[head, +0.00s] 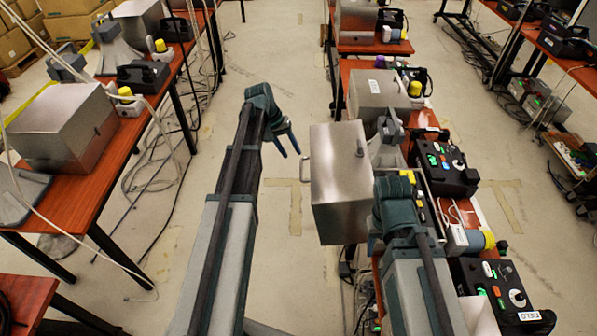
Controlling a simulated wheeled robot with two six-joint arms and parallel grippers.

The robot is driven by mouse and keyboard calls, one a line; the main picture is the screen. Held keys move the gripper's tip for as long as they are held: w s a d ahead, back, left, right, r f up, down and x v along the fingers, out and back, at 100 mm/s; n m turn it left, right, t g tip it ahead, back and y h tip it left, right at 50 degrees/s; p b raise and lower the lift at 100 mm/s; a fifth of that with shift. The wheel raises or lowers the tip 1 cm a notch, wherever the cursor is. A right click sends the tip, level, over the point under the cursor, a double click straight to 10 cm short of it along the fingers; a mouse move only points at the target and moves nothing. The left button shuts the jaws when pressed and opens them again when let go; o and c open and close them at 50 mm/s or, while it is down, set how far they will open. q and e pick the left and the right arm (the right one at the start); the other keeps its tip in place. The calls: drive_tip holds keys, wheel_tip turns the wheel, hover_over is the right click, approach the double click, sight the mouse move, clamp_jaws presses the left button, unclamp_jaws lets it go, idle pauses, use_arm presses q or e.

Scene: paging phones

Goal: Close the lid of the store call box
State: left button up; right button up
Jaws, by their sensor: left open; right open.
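A silver metal box (340,180), which seems to be the store call box, is in the middle of the head view, at the left edge of the red table row. A small handle shows on its left side. I cannot tell from this view how far its lid stands open. My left gripper (288,143) is open and empty, to the left of the box and apart from it, fingers pointing down. My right gripper (378,240) is at the box's lower right side, its fingers mostly hidden by its own wrist; I cannot tell whether it touches the box.
Black control units with buttons and dials (446,166) stand on the table right of the box. Another silver box (379,94) is behind it. A left table (85,185) carries a further silver box (62,125). Bare floor (285,75) lies between the tables, with cables.

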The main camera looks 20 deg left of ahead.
sight(301, 169)
use_arm(q)
drive_tip(key=b+x, duration=0.6)
drive_tip(key=x, duration=0.2)
drive_tip(key=shift+r, duration=0.1)
clamp_jaws()
idle(1.2)
